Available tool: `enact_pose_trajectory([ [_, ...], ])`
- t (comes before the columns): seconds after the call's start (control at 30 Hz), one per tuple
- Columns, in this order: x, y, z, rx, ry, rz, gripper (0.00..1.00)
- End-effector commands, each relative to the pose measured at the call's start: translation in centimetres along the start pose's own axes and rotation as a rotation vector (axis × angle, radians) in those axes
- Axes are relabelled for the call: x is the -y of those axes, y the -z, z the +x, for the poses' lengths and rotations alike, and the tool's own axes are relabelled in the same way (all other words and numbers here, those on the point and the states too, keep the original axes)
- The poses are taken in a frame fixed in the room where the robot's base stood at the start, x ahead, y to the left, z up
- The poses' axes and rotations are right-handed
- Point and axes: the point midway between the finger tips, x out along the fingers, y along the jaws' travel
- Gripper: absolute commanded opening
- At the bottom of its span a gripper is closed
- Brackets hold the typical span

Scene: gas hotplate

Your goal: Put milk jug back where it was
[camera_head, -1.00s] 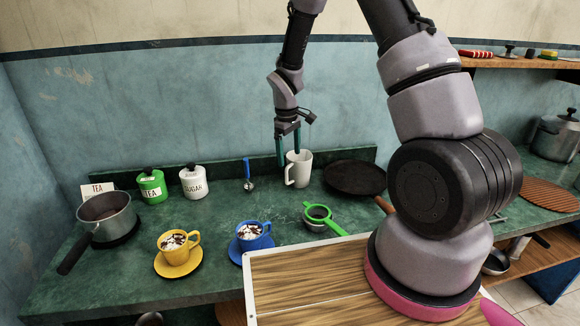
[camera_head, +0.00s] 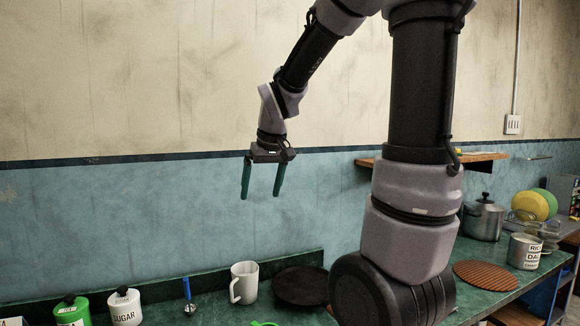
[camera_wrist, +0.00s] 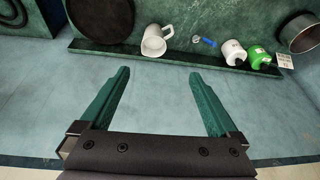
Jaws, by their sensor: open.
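The white milk jug (camera_head: 244,283) stands upright on the green counter near the back wall, between a small spoon and a dark round plate. It also shows in the wrist view (camera_wrist: 154,42), beyond my fingertips. My gripper (camera_head: 262,196) is open and empty, well above the jug and in front of the blue wall. In the wrist view my open gripper (camera_wrist: 157,72) has its two green fingers wide apart with nothing between them, and the jug is clear of both.
A dark round plate (camera_head: 301,286) lies right of the jug. A blue-handled spoon (camera_head: 188,297), a sugar jar (camera_head: 125,307) and a green tea jar (camera_head: 72,311) are to its left. A shelf (camera_head: 478,158) juts from the wall at right. The air around my gripper is free.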

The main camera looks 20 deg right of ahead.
Motion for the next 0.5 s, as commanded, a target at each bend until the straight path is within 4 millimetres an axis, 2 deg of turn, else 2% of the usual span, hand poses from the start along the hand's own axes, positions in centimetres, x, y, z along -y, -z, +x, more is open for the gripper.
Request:
enact_pose_trajectory([
  [0.03,-0.2,-1.0,-2.2,-0.038,0.009,0.050,0.96],
  [0.2,-0.4,-5.0,-7.6,-0.131,0.052,0.222,0.96],
  [0.33,-0.3,-7.9,-10.3,-0.192,0.089,0.330,0.96],
  [0.5,0.0,-10.4,-12.1,-0.240,0.125,0.417,0.96],
])
